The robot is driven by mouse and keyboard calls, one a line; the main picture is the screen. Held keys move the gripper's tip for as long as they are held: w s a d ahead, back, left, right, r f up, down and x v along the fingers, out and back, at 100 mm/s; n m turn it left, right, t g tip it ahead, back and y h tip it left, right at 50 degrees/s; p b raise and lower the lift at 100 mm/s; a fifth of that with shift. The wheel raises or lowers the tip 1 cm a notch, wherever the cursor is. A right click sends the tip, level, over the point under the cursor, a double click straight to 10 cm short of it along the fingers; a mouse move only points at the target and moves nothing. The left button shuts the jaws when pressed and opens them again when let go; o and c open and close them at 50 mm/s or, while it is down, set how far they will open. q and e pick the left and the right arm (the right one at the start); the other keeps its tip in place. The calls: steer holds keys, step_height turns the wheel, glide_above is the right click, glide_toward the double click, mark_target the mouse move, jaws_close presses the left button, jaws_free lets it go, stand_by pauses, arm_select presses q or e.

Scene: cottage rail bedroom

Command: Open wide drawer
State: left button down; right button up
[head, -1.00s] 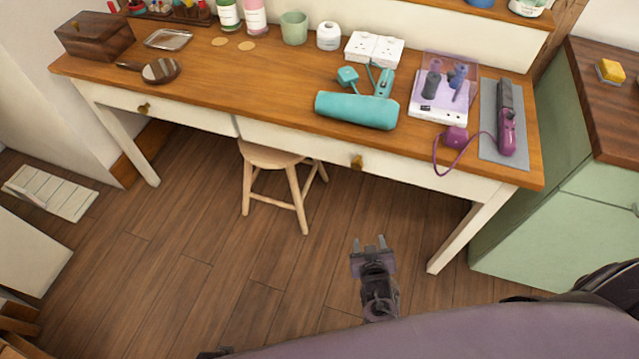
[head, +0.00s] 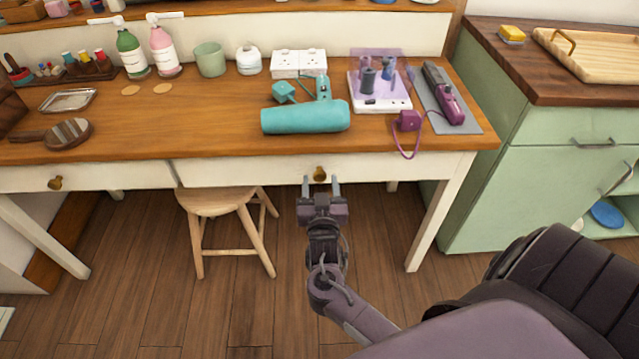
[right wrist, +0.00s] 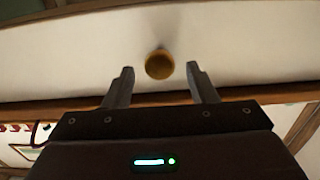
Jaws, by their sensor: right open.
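The wide drawer (head: 260,171) is the white front at the right of the wooden desk, and it looks closed. Its round brass knob (head: 319,174) shows near its middle. My right gripper (head: 321,181) is open in front of the drawer, with one finger on each side of the knob in the head view. In the right wrist view the drawer front (right wrist: 80,60) fills the upper part. The knob (right wrist: 159,64) appears between and slightly beyond the fingertips (right wrist: 159,70); I cannot tell whether they touch it. My left gripper is not in view.
A wooden stool (head: 222,205) stands under the desk, left of my right arm. A teal hair dryer (head: 305,117) lies on the desktop (head: 200,130) above the drawer. A purple cord (head: 405,150) hangs over the front edge. A green cabinet (head: 540,150) stands at the right.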

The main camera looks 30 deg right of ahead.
steer(key=shift+w+d, duration=0.2)
steer(key=shift+w, duration=0.1)
jaws_close()
steer(key=shift+s+a, duration=0.1)
